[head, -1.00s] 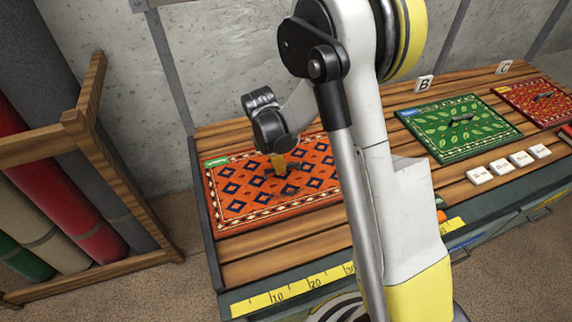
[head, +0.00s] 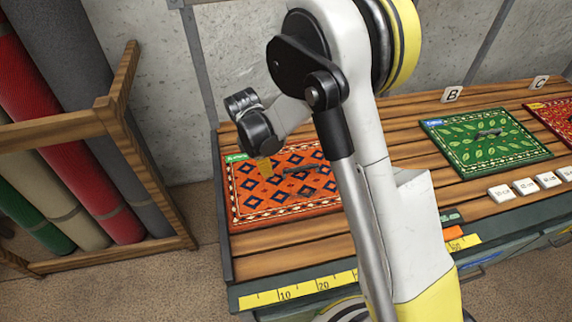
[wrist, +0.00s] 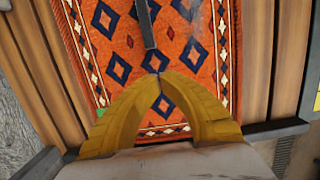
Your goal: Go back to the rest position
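The arm runs down the middle of the head view. My gripper (head: 265,170), with yellow fingers, is over the left part of an orange patterned rug (head: 250,205) on the slatted bench. In the wrist view the fingers (wrist: 159,76) arch together and their tips meet, with nothing seen between them. The rug's dark handle (head: 305,168) is to the right of the gripper in the head view. In the wrist view the handle (wrist: 147,22) lies beyond the fingertips, apart from them. My arm hides the rug's right part.
A wooden rack (head: 65,131) of rolled rugs stands left of the bench (head: 290,240). A green rug (head: 480,150), a red rug (head: 560,108) and white labelled blocks (head: 525,187) lie to the right. A yellow ruler strip (head: 300,288) runs along the front edge.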

